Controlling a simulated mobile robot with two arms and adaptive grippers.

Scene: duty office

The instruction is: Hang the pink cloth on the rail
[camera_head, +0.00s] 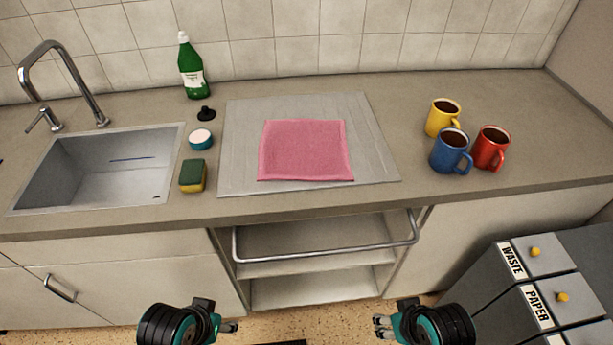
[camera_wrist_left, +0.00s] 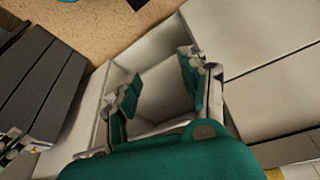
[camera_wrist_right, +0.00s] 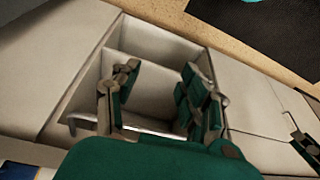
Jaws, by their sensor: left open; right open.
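The pink cloth (camera_head: 305,150) lies flat on the grey drainboard (camera_head: 240,150) on the counter, in the middle of the head view. The metal rail (camera_head: 330,252) runs along the counter's front, below the cloth, before an open shelf unit. Nothing hangs on it. My left gripper (camera_head: 232,326) is low in front of the counter, to the left of the rail's middle, open and empty. My right gripper (camera_head: 380,326) is low to the right, also open and empty. The wrist views show the spread fingers of the left gripper (camera_wrist_left: 160,90) and right gripper (camera_wrist_right: 160,100).
A yellow mug (camera_head: 441,117), blue mug (camera_head: 449,152) and red mug (camera_head: 490,149) stand right of the drainboard. A sponge (camera_head: 193,176), round tub (camera_head: 200,139), black stopper (camera_head: 206,114) and green bottle (camera_head: 191,70) stand between it and the sink (camera_head: 60,180). Grey bins (camera_head: 540,290) stand lower right.

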